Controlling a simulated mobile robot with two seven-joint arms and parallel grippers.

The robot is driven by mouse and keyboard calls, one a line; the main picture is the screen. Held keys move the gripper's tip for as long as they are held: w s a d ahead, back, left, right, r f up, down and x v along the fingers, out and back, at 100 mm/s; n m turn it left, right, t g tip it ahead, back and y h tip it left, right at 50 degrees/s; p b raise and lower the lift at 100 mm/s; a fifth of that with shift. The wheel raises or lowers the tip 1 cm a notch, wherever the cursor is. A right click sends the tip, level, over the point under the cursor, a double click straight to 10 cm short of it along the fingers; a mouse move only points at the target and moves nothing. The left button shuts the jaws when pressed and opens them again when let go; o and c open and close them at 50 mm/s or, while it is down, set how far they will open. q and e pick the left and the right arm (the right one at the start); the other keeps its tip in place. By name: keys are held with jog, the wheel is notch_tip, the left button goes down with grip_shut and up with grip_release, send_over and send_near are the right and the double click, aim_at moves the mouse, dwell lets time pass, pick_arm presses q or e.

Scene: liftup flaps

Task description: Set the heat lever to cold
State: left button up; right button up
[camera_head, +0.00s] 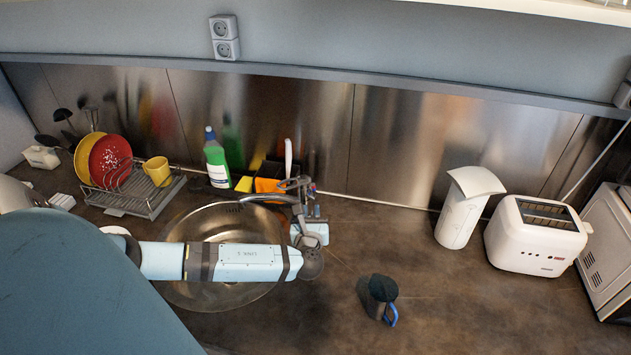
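The sink (187,290) is a round metal basin, partly covered by my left arm, which reaches across it from the left. A metal faucet spout (262,198) shows over the back right of the basin. My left gripper (298,187) is at the faucet, behind the sink's right edge. Its fingers are small and overlap the faucet, so I cannot tell whether they are open or touch it. The heat lever cannot be made out clearly among the gripper and faucet parts. My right gripper is not in view.
A dish rack (150,201) with plates and a yellow cup (157,171) stands at the left. A green-and-white bottle (216,163) is behind the sink. A dark mug (377,293), a white canister (459,217) and a toaster (530,249) are to the right.

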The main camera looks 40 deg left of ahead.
aim_at(313, 189)
pick_arm(q)
jog(key=p+x, duration=0.1)
jog(key=x, duration=0.8)
jog(key=shift+w+a, duration=0.15)
jog(key=shift+w, duration=0.15)
jog(key=shift+c, duration=0.4)
grip_shut()
